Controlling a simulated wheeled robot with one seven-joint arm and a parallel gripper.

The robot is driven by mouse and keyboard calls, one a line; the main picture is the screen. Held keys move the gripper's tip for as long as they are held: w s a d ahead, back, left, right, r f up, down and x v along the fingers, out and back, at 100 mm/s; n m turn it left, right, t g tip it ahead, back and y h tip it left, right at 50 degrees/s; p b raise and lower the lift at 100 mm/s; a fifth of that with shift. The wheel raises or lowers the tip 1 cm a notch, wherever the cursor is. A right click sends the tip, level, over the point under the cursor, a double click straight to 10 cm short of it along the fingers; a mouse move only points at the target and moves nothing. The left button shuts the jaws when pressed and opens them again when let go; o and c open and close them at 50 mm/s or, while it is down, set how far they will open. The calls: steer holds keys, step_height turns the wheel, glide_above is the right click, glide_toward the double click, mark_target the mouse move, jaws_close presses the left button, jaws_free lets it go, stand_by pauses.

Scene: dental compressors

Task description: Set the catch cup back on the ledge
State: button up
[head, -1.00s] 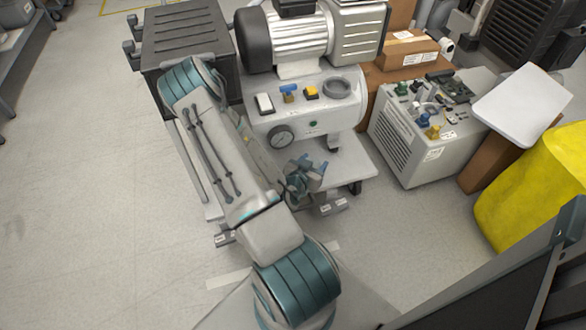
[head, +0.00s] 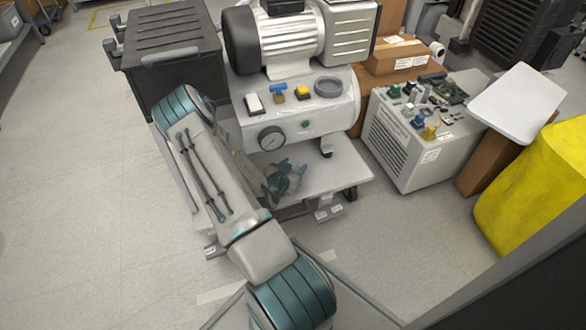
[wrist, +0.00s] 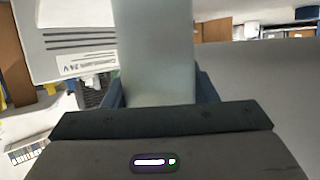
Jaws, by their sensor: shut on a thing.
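My gripper (head: 283,180) is low in front of the compressor's tank (head: 325,110), beside the white ledge (head: 340,168) below the tank. In the wrist view, my gripper (wrist: 160,92) is shut on a pale translucent cup (wrist: 155,50), with a blue-grey finger on each side. The cup fills the middle of that view and its upper end runs out of frame. In the head view my forearm and wrist cover part of the ledge, and I cannot make out the cup clearly. I cannot tell whether the cup touches the ledge.
A pressure gauge (head: 271,139) and small coloured knobs (head: 303,92) are on the tank just above my gripper. A dark crate (head: 168,58) stands behind my arm. A white-grey unit (head: 415,150) and yellow object (head: 540,190) stand to the right. Open floor lies left.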

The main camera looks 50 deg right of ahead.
steer(key=shift+f, duration=0.2)
steer(key=o, duration=1.3)
steer(key=shift+r, duration=0.1)
steer(key=shift+o, duration=0.2)
steer(key=shift+r, duration=0.1)
